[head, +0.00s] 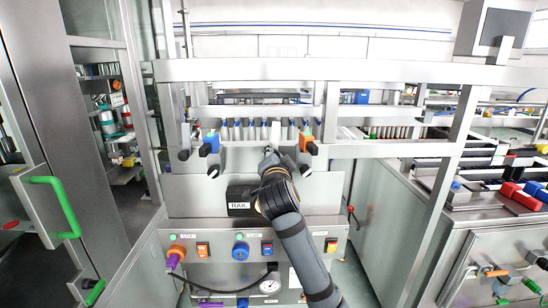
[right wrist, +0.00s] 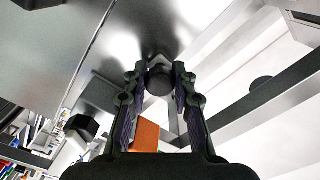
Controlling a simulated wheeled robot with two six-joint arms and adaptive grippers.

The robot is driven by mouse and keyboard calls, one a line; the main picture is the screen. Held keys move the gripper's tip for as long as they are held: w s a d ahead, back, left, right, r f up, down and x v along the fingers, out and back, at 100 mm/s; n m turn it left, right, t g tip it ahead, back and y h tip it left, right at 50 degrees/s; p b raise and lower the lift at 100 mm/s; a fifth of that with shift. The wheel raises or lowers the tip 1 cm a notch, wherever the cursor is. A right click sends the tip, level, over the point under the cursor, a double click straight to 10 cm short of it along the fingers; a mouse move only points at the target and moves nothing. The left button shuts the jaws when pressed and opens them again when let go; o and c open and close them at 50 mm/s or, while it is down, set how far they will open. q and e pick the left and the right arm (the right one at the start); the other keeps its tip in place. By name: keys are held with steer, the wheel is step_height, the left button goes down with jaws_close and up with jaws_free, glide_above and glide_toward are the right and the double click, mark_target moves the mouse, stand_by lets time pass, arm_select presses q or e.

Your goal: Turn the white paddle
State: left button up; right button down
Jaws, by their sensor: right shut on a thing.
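The white paddle (head: 275,132) shows in the head view as a narrow pale upright piece at the middle of the steel machine front. My right gripper (head: 269,153) reaches up to its lower end, and the gripper hides part of it. The fingers are closed on this paddle. My left gripper is in neither view.
A blue block (head: 211,141) and an orange block (head: 305,141) sit on either side of the paddle. A steel crossbar (head: 350,70) runs above. A black box marked RAIL (head: 240,205) is beside my right arm. Below is a panel with knobs and a gauge (head: 270,286).

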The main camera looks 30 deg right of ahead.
steer(key=c, duration=1.1)
jaws_free()
steer(key=shift+o, duration=0.2)
steer(key=v, duration=0.7)
steer(key=shift+s, duration=0.25)
steer(key=shift+a, duration=0.1)
steer(key=shift+f, duration=0.1)
